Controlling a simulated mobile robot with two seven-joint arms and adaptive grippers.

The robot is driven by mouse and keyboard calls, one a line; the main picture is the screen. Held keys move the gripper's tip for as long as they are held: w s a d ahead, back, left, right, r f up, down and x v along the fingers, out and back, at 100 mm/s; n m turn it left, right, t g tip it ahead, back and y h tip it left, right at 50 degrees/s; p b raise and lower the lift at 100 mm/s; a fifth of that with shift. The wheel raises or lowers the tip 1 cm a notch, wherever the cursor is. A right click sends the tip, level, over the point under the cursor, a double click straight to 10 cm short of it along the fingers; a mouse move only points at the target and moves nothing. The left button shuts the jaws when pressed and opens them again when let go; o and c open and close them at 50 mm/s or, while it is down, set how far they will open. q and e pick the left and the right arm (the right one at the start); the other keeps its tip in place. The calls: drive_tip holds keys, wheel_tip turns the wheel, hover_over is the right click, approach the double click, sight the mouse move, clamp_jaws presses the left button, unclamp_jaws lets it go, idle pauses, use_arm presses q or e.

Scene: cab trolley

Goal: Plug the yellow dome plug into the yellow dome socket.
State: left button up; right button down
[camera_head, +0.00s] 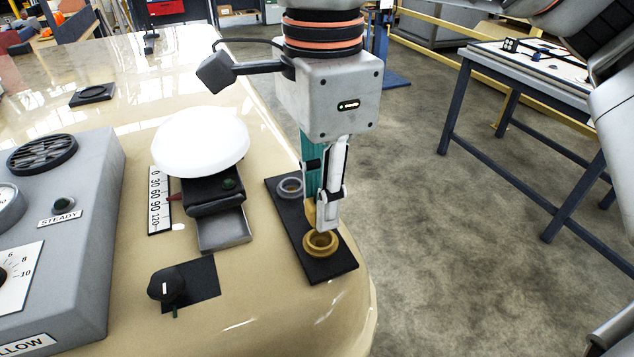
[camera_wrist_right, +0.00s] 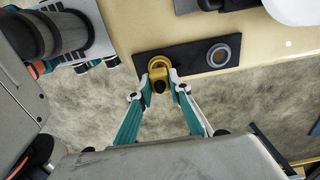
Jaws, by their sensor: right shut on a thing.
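The yellow dome socket (camera_head: 320,243) is a brass-yellow ring at the near end of a black plate (camera_head: 338,268); it also shows in the right wrist view (camera_wrist_right: 158,64). My right gripper (camera_head: 322,216) points down just above and behind this ring, its fingers closed on the yellow dome plug (camera_head: 310,214). The fingers hide most of the plug. In the right wrist view the plug (camera_wrist_right: 160,86) sits between the fingertips and overlaps the ring's edge; I cannot tell whether they touch.
A grey ring socket (camera_head: 290,187) is at the plate's far end. Left of the plate are a white dome on a black block (camera_head: 200,142), a scale (camera_head: 160,200) and a black knob (camera_head: 168,284). The beige console's edge runs close right of the plate, with open floor beyond.

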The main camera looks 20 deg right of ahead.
drive_tip(key=shift+f+b, duration=0.35)
drive_tip(key=shift+f, duration=0.85)
use_arm(q)
drive_tip(key=shift+w+d+r, duration=0.25)
drive_tip(key=shift+w+r, duration=0.15)
drive_tip(key=shift+w, duration=0.1)
drive_tip(key=shift+f, duration=0.1)
drive_tip(key=shift+w+r, duration=0.25)
drive_tip(key=shift+r, duration=0.3)
